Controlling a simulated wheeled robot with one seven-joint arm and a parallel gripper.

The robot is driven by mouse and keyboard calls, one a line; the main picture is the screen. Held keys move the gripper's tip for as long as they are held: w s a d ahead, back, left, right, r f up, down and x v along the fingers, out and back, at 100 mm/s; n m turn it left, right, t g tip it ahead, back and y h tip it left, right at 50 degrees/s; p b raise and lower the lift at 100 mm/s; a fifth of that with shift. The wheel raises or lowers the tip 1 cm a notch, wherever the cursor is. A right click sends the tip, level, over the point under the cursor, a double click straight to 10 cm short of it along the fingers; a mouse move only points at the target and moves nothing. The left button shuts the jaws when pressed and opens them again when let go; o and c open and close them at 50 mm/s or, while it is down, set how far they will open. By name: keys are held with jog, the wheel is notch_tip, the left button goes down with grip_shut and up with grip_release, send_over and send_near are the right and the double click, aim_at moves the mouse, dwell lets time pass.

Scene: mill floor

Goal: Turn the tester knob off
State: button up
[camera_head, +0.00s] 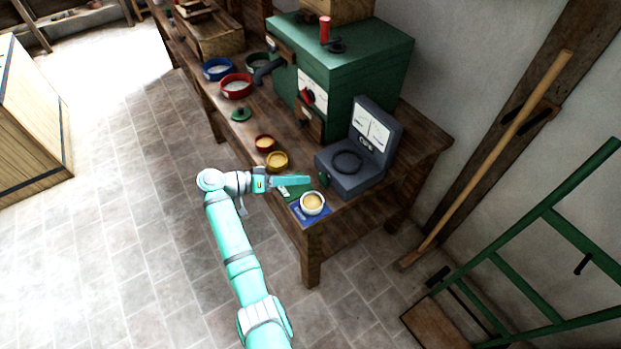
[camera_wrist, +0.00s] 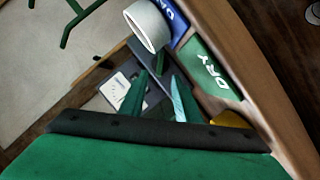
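The tester (camera_head: 348,180) is a grey box with an upright white meter panel (camera_head: 372,128) and a round dark ring on top. It stands at the near end of the bench. A small dark green knob (camera_head: 324,179) shows at its near left side. My gripper (camera_head: 308,181) points at that side, its tips close to the knob; I cannot tell whether they touch it. In the wrist view my two green fingers (camera_wrist: 160,76) are apart, with the grey tester and its meter panel (camera_wrist: 118,90) beyond them.
A green oven (camera_head: 340,70) stands behind.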

jog(key=v, duration=0.4)
jog(key=shift+a, duration=0.3)
jog(key=shift+w, duration=0.1)
